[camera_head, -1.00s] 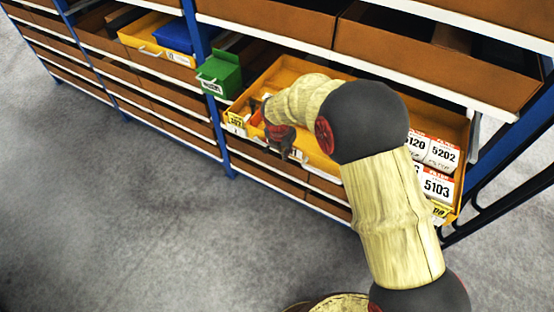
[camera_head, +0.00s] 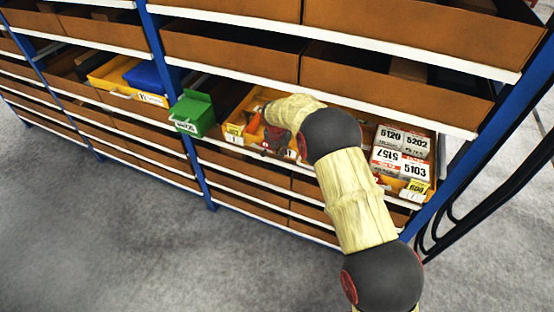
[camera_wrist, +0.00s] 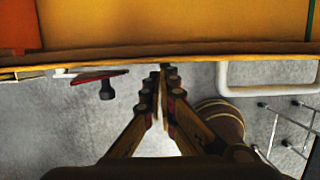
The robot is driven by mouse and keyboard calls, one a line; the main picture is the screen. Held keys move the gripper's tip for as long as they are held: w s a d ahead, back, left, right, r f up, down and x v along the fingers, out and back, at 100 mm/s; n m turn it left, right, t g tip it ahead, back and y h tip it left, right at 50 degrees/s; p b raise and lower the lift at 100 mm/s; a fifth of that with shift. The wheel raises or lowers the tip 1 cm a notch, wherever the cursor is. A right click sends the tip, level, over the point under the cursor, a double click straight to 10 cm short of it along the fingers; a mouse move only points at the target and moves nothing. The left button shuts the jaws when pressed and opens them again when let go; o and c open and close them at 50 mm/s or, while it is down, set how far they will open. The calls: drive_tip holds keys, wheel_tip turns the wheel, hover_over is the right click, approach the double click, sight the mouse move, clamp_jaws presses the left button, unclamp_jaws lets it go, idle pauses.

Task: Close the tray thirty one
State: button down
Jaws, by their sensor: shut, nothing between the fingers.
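A pale handle (camera_wrist: 222,76) shows to the right of the fingers.
A green bin (camera_head: 193,113) sticks out just left of the tray. Another yellow tray (camera_head: 112,82) with a blue bin (camera_head: 146,78) is farther left. A blue rack post (camera_head: 205,185) stands between the bays. Brown boxes (camera_head: 390,85) fill the shelf above. The grey floor in front is clear.

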drive_tip(key=shift+w+d, duration=0.25)
drive_tip(key=shift+w, duration=0.4)
drive_tip(key=shift+w+d, duration=0.2)
drive_tip(key=shift+w, duration=0.45)
drive_tip(key=shift+s, duration=0.1)
